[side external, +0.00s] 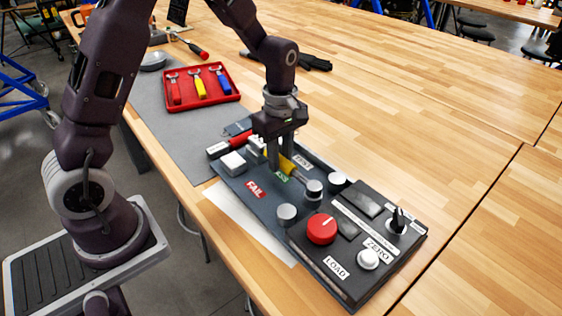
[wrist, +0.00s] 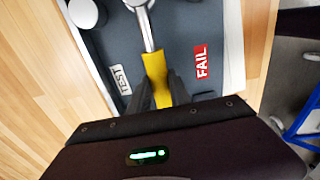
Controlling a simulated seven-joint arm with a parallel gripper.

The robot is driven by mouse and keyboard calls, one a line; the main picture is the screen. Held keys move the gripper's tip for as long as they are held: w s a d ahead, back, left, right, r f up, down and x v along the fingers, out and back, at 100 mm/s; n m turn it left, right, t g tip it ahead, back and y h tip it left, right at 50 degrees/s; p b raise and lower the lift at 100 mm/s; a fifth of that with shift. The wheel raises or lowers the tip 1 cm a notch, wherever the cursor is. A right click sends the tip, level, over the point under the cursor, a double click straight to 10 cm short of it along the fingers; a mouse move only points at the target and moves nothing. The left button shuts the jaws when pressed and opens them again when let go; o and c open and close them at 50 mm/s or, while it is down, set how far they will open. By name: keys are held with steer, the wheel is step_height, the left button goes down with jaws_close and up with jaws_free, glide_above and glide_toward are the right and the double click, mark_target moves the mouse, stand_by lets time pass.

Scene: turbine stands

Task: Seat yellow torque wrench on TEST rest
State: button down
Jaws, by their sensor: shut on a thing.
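The yellow torque wrench (side external: 287,165) has a yellow handle and a chrome shaft. My gripper (side external: 280,155) points down over the dark panel and is shut on the handle. In the wrist view the handle (wrist: 157,78) lies between my fingers (wrist: 162,88), with the shaft toward the top edge. The wrench lies over the middle row, between the TEST label (wrist: 121,80) and the FAIL label (wrist: 202,62). Its head is near the middle round post (side external: 314,189). The TEST-side post (side external: 337,181) looks empty. I cannot tell whether the wrench touches the middle supports.
A control box with a red knob (side external: 321,229) and a black switch adjoins the panel. The FAIL-side post (side external: 287,213) and a white block (side external: 233,162) stand nearby. A red tray (side external: 207,105) with red, yellow and blue wrenches lies behind. The wooden table right of the panel is clear.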

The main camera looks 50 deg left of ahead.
steer(key=shift+r, duration=0.55)
steer(key=shift+r, duration=0.9)
steer(key=w+r, duration=0.4)
steer(key=w, duration=0.3)
glide_above(303, 162)
steer(key=shift+f, duration=2.35)
steer(key=shift+f, duration=0.55)
steer(key=shift+f, duration=0.15)
steer(key=shift+f, duration=0.1)
